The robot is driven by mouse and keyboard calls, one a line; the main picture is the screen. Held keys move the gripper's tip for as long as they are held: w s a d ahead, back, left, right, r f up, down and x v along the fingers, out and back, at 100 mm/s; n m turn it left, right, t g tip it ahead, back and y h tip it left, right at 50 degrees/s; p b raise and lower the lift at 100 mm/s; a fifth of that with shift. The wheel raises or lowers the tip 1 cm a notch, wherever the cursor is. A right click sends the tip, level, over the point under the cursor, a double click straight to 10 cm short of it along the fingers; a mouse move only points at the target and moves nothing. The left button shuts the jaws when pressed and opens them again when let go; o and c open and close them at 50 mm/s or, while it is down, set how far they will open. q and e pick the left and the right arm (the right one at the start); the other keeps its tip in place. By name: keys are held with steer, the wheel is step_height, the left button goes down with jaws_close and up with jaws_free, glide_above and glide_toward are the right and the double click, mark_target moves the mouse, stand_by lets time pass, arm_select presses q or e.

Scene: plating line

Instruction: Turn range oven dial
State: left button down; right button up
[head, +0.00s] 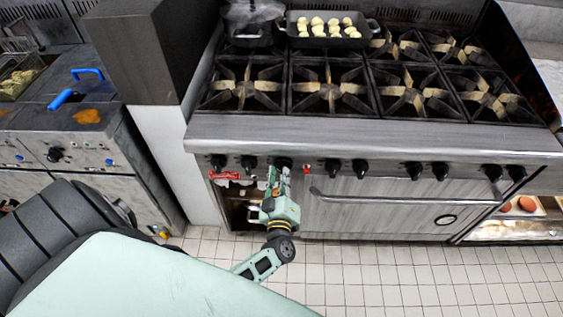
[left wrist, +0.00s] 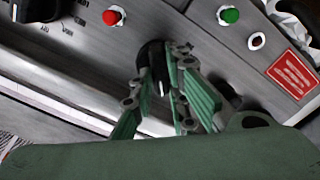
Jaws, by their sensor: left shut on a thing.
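The range (head: 360,135) has a steel front with a row of black dials. My left gripper (head: 278,178) reaches up to the dial row at the left part of the front. In the left wrist view, the black oven dial (left wrist: 151,58) with a white mark sits between the green fingers of my left gripper (left wrist: 158,92), which is shut on it. My right gripper is not in view.
A red indicator (left wrist: 113,15) and a green one (left wrist: 228,15) flank the dial. The oven door handle (head: 400,200) runs to the right of my gripper. A pan of pale pieces (head: 327,42) stands on the back burners. A fryer (head: 90,140) stands at left.

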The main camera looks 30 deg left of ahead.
arm_select(q)
steer(key=shift+d+f+m+p, duration=0.1)
steer(key=shift+m+p, duration=0.6)
steer(key=shift+m, duration=1.2)
steer(key=shift+d+m+p, duration=0.1)
steer(key=shift+m+p, duration=0.55)
steer(key=shift+m, duration=1.25)
steer(key=c, duration=1.7)
jaws_free()
steer(key=shift+a, duration=0.1)
steer(key=v, duration=0.7)
steer(key=shift+s, duration=0.25)
